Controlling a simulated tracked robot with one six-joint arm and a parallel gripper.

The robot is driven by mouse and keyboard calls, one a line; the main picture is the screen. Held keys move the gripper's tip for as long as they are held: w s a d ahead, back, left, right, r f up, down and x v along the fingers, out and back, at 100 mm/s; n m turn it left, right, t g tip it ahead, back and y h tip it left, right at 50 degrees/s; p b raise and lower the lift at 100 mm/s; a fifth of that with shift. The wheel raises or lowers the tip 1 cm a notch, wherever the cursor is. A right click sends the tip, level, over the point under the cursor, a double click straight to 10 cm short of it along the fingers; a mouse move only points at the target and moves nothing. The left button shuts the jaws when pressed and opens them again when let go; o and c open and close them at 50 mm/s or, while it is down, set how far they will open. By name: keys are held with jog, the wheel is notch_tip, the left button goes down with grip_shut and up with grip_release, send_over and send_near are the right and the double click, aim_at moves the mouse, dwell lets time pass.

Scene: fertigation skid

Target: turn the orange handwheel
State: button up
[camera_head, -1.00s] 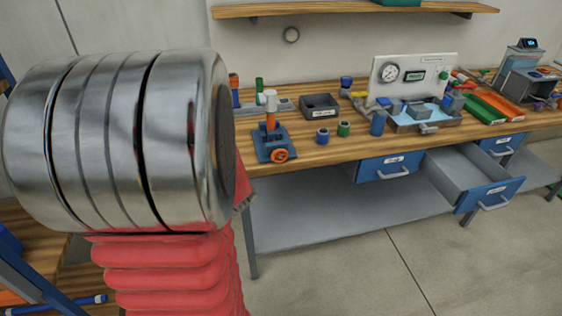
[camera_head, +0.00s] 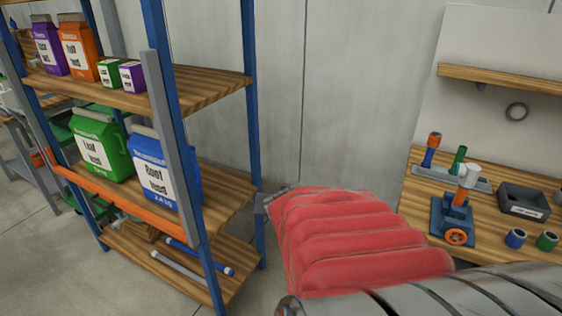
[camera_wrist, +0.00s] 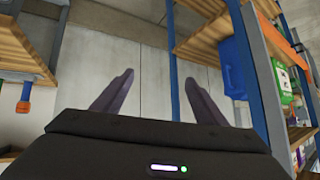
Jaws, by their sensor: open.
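The orange handwheel (camera_head: 456,237) is a small spoked wheel low on the front of a blue valve stand (camera_head: 439,215). The stand has an orange and white upright part and sits near the left end of the wooden bench. My gripper (camera_wrist: 159,77) shows in the wrist view with its two dark fingers apart and nothing between them. It faces a grey wall panel and a rack, and the handwheel cannot be made out there. In the head view my arm crosses below and left of the stand, apart from the wheel in the picture. The fingers cannot be made out there.
A blue-post rack (camera_head: 253,130) with wooden shelves and several bags stands at left. A black bin (camera_head: 522,201), a blue cup (camera_head: 516,238) and a green cup (camera_head: 547,241) sit right of the stand. Bare wall (camera_head: 340,100) lies between rack and bench.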

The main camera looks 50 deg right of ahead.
jog(key=w+a+r+n+y, duration=0.1)
jog(key=a+r+n+y, duration=0.15)
jog(key=a, duration=0.65)
jog(key=a+r+n+y, duration=0.1)
jog(key=a+n, duration=0.2)
jog(key=a, duration=0.5)
jog(key=s+a+n+y, duration=0.1)
jog(key=s+a+n, duration=0.1)
jog(key=a, duration=0.5)
jog(key=s+a+r+n+g+y, duration=0.1)
jog(key=s+a+n+y, duration=0.1)
jog(key=a, duration=0.6)
jog(key=s+n, duration=0.1)
jog(key=s, duration=0.1)
jog(key=shift+s+r+n, duration=0.25)
jog(key=shift+s+n, duration=0.1)
jog(key=shift+c, duration=0.5)
